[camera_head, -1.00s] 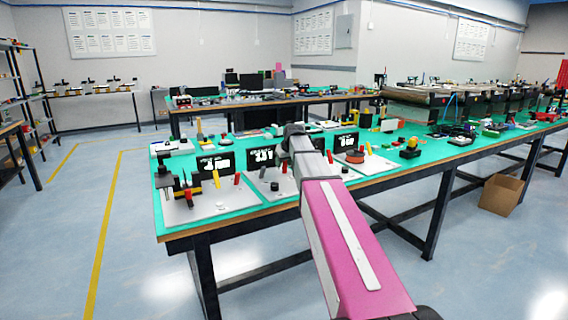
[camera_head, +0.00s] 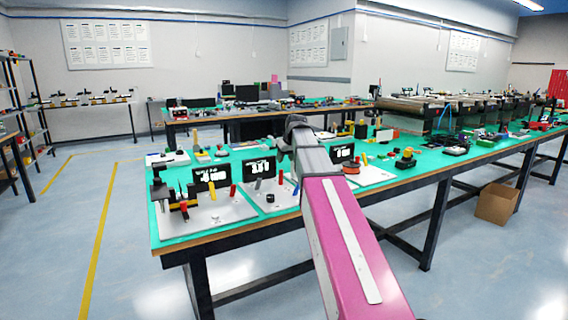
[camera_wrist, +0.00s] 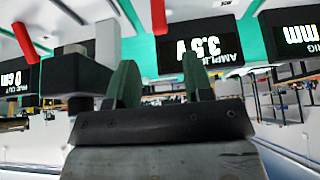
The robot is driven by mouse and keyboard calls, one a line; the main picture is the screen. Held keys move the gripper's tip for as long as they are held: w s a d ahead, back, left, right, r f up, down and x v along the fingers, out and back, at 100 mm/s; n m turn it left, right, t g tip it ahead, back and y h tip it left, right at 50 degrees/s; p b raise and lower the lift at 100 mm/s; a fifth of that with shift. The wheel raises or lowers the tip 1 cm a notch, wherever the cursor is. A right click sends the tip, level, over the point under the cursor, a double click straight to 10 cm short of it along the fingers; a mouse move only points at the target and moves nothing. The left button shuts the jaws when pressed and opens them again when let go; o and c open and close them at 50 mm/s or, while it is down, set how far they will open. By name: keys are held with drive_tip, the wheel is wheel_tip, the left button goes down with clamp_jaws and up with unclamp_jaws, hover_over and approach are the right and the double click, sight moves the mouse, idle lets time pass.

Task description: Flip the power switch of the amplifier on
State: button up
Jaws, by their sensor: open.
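The amplifier display (camera_head: 258,168), a black panel with white digits, stands on a pale plate in the middle of the front bench row. In the wrist view the amplifier display (camera_wrist: 212,48) appears upside down and reads about 3.5 V. A red upright piece (camera_head: 281,177) stands beside it; it also shows in the wrist view (camera_wrist: 159,14). I cannot tell which part is the power switch. My gripper (camera_wrist: 158,80) has two green fingers apart with nothing seen between them. In the head view my arm reaches over the bench and hides the fingertips.
A left station display (camera_head: 211,178) and a right one (camera_head: 341,153) flank the amplifier. A dark clamp-like device (camera_head: 160,185) stands at the bench's left end. A cardboard box (camera_head: 495,203) sits on the floor at right. The floor at left is clear.

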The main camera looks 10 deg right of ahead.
sight(282, 170)
drive_tip(key=shift+r, duration=0.1)
idle(0.3)
drive_tip(key=shift+w+a+g, duration=0.15)
drive_tip(key=shift+w+g, duration=0.3)
drive_tip(key=shift+g, duration=0.15)
drive_tip(key=shift+f, duration=0.2)
drive_tip(key=x, duration=1)
drive_tip(key=shift+w+f, duration=0.1)
drive_tip(key=shift+f, duration=0.2)
clamp_jaws()
